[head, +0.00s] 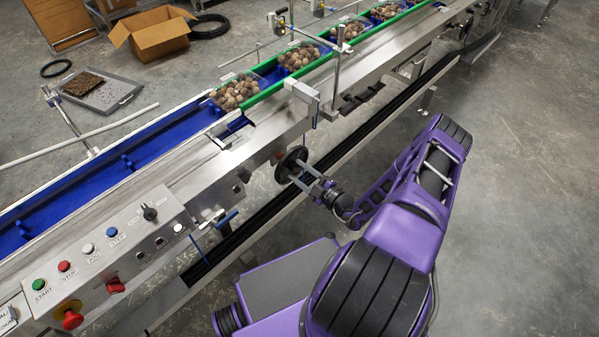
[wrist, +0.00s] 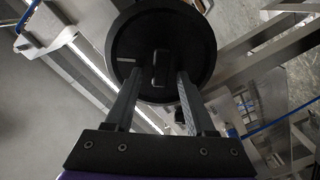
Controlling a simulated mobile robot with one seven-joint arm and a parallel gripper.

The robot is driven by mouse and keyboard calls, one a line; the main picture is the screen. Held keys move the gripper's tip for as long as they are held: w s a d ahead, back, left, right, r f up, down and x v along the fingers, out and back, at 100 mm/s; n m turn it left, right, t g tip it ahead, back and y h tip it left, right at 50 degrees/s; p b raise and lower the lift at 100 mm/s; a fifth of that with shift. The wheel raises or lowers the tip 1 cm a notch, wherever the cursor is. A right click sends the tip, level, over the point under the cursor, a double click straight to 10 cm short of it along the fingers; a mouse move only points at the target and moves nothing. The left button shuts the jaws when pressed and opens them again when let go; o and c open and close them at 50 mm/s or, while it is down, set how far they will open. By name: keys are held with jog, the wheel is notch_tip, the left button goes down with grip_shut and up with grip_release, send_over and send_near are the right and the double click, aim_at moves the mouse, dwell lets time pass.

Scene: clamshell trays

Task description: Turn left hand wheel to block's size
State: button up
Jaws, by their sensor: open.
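A black round hand wheel (head: 291,163) sits on the near side of the conveyor frame, at the middle of the head view. In the wrist view the hand wheel (wrist: 197,40) faces me as a dark disc with a raised bar-shaped grip (wrist: 160,70) at its middle and a pale mark at its left. My gripper (head: 303,174) reaches the wheel from the front right. In the wrist view my gripper (wrist: 157,78) is open, its two fingers on either side of the grip. I cannot tell whether they touch it. I cannot make out a block for sizing.
The blue conveyor (head: 160,140) carries several clear trays of round brown produce, such as the nearest tray (head: 235,92). A control panel (head: 125,240) with buttons is at the lower left. A cardboard box (head: 152,34) stands on the floor behind. Open floor (head: 530,150) lies to the right.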

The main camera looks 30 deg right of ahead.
jog(key=shift+c, duration=0.3)
grip_shut()
dwell(1.1)
